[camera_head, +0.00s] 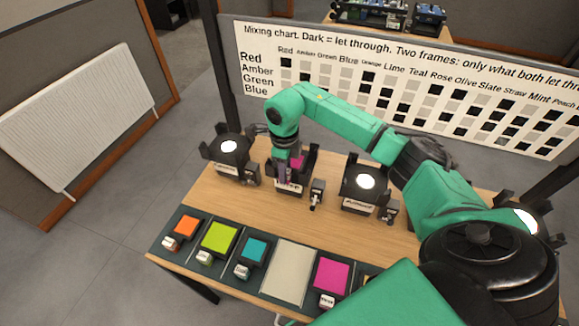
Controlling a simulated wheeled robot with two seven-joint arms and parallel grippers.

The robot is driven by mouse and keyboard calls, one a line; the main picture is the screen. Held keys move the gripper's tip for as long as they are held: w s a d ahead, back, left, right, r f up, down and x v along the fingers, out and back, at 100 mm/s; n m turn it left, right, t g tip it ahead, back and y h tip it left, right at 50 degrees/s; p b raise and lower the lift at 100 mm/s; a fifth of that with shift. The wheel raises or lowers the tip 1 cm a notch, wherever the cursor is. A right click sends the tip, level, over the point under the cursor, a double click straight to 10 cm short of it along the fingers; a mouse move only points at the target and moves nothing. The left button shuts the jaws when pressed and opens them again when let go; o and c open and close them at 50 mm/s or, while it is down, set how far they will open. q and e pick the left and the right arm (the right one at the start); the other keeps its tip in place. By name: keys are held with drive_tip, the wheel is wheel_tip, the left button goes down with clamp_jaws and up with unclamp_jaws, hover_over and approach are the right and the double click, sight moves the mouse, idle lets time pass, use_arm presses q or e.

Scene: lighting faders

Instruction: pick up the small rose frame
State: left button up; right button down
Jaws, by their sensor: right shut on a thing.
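My right gripper (286,176) reaches down from my green arm to the second lamp from the left. It is shut on a small rose frame (296,162), whose magenta sheet shows in part beside the fingers. The frame is at the lamp's holder; the gripper hides most of it, and I cannot tell whether it is seated or lifted. Another magenta frame (331,274) lies in the tray row at the front, with a small white label tag at its near edge. My left gripper is not in view.
Lit lamps stand to the left (229,150) and right (364,184). In the front row lie orange (186,227), lime (218,238) and teal (256,250) frames and a bare pale slot (293,271). A mixing chart (400,80) stands behind. My arm covers the table's right side.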

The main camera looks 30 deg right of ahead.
drive_tip(key=shift+r, duration=0.15)
wheel_tip(320, 180, up, 20)
drive_tip(key=shift+b, duration=0.35)
